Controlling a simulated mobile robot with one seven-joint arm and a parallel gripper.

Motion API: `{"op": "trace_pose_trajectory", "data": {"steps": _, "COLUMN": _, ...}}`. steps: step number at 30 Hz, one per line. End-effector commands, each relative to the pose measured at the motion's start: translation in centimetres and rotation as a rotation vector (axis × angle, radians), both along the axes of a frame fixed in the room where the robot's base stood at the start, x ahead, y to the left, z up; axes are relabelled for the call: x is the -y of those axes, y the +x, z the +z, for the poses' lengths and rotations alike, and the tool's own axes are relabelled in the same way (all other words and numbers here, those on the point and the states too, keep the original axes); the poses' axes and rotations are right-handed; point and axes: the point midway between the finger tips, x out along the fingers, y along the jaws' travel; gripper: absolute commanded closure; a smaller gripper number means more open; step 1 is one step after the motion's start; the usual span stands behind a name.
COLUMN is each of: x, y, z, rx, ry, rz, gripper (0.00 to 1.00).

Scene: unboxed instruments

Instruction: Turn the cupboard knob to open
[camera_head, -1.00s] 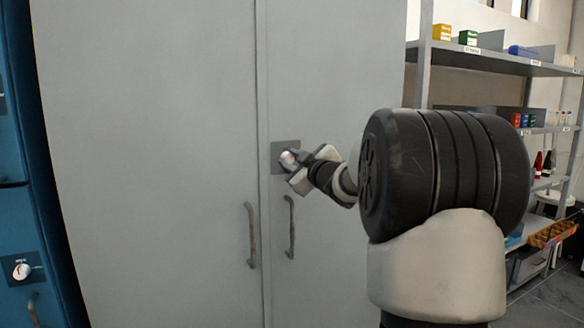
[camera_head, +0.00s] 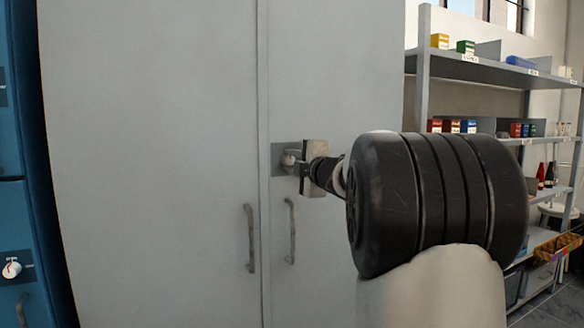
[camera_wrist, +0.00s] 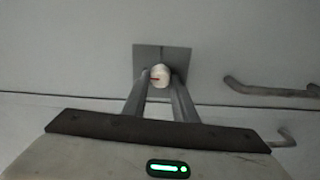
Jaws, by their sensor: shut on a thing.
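The cupboard (camera_head: 160,130) is tall and grey with two doors and a vertical seam between them. Its knob (camera_head: 289,160) is small and pale on a dark grey square plate (camera_head: 281,152), on the right door beside the seam. My gripper (camera_head: 297,165) is at the knob. In the wrist view its two fingers (camera_wrist: 160,84) are shut on the knob, one on each side. The fingers hide part of the plate.
Two vertical handles, left (camera_head: 250,238) and right (camera_head: 290,230), sit below the knob on either side of the seam. A blue cabinet (camera_head: 22,205) stands at the left. Shelves with small boxes (camera_head: 490,65) stand at the right, behind my arm.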

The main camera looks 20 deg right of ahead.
Motion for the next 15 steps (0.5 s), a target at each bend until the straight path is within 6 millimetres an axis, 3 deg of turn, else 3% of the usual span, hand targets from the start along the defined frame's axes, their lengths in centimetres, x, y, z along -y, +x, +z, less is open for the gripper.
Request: {"op": "trace_pose_trajectory", "data": {"steps": 15, "x": -0.02, "y": 0.01, "z": 0.00, "rx": 0.003, "ry": -0.092, "rz": 0.000, "gripper": 0.97}}
